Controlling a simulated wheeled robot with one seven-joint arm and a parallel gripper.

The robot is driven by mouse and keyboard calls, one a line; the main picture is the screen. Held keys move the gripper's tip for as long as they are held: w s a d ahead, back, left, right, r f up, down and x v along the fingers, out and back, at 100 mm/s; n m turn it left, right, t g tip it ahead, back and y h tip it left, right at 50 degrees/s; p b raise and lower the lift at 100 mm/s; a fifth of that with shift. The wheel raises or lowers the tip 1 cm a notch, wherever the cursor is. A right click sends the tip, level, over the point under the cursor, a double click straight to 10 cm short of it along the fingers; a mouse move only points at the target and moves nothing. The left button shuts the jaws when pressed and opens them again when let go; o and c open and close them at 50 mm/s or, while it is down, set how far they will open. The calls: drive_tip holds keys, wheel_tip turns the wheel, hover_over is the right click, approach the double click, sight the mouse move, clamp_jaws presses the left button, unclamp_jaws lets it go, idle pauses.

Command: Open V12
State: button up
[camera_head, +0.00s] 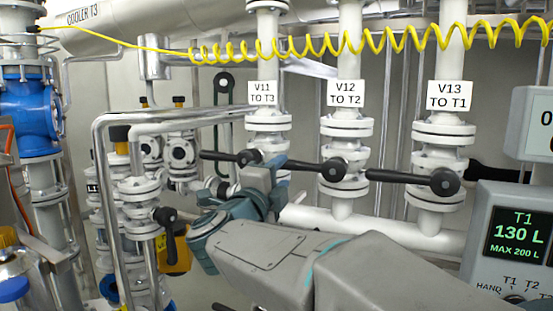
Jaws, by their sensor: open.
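Valve V12 (344,130) is a white flanged valve on a vertical pipe at the centre, under its label "V12 TO T2" (345,93). Its black lever (308,166) points left from a round black hub (333,170), lying nearly horizontal across the pipe's direction. My gripper (277,170) is at the left, free end of this lever, in front of the V11 pipe. Its jaws are open. The fingers are partly hidden by my wrist, so I cannot tell whether they touch or surround the lever.
Valve V11 (268,120) stands left and V13 (441,130) right, each with a black lever pointing left. A yellow coiled hose (330,45) hangs above. A T1 display (520,234) reads 130 L at right. Pipes and a valve stack (140,190) crowd the left.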

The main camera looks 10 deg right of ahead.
sight(287, 167)
drive_tip(key=p+x, duration=0.1)
drive_tip(key=x, duration=0.6)
clamp_jaws()
